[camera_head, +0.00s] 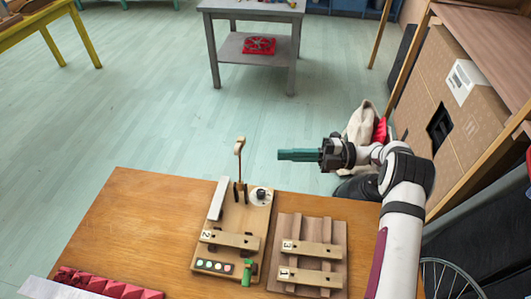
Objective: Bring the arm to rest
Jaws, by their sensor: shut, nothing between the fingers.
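My gripper (299,154) shows in the head view with its green fingers together and nothing between them. It points left, at the end of my white and grey arm, which comes up from the lower right. In the picture the gripper lies above the wooden table's far edge, over the floor, right of an upright wooden mallet-like piece (239,147). It appears apart from everything around it.
The wooden table (130,215) bears a board with a bar marked 2 (230,239), a rack with bars marked 3 (312,248) and 1 (310,276), a green peg (247,272) and a red ridged piece (110,284). A cardboard box (455,100) stands right. The table's left part is clear.

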